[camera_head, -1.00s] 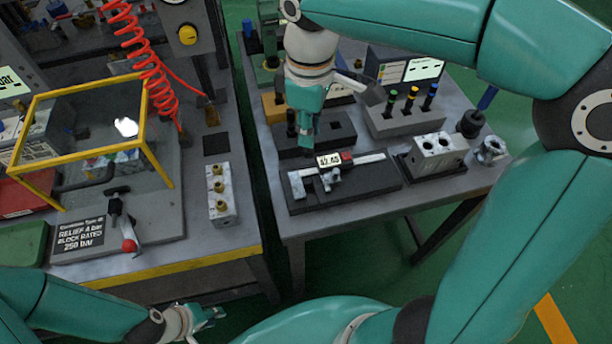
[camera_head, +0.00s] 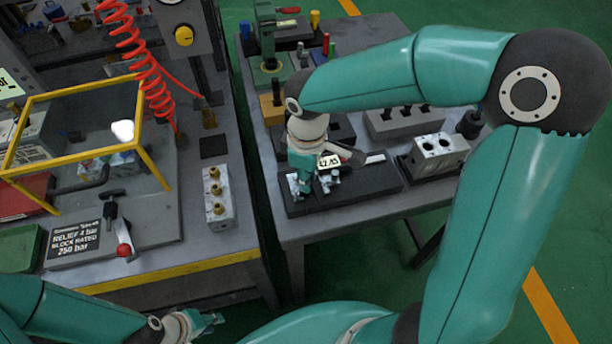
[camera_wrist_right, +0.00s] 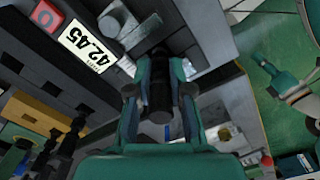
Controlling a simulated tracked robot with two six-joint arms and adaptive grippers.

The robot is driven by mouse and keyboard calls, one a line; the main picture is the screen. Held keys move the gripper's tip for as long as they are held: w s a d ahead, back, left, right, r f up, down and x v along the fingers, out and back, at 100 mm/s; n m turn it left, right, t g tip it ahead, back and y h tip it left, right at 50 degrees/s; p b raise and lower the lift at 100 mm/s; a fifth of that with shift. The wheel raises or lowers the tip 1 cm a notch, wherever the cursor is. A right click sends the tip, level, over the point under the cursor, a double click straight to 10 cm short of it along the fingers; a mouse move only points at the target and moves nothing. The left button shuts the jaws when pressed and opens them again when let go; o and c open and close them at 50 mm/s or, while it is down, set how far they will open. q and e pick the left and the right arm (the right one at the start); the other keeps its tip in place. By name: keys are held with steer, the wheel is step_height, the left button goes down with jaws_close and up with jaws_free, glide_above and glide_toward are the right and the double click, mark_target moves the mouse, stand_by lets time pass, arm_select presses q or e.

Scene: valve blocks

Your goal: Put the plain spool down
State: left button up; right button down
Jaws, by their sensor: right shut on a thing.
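My right gripper (camera_head: 310,190) is over the left end of the dark measuring stand (camera_head: 345,195) on the right-hand table. In the right wrist view, its fingers (camera_wrist_right: 160,100) are shut on a dark cylindrical spool (camera_wrist_right: 158,85). The spool lies lengthwise between the fingers, and its marks are too dark to read. The spool is not clear in the head view, where the arm hides it. I cannot tell whether it touches the stand. My left gripper (camera_head: 203,324) is low at the front, apart from both tables; its opening is unclear.
A caliper display (camera_head: 329,162) reading 42.45 is close beside my right gripper; it also shows in the right wrist view (camera_wrist_right: 88,48). A silver block with holes (camera_head: 437,153) stands to the right. A block with brass fittings (camera_head: 217,195) stands on the left bench. A gap separates the tables.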

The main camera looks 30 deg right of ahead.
steer(key=shift+f, duration=0.1)
steer(key=c, duration=1.1)
jaws_free()
steer(key=shift+o, duration=0.2)
steer(key=shift+r, duration=0.3)
step_height(320, 180, up, 12)
steer(key=shift+f+p, duration=0.15)
steer(key=shift+p, duration=0.35)
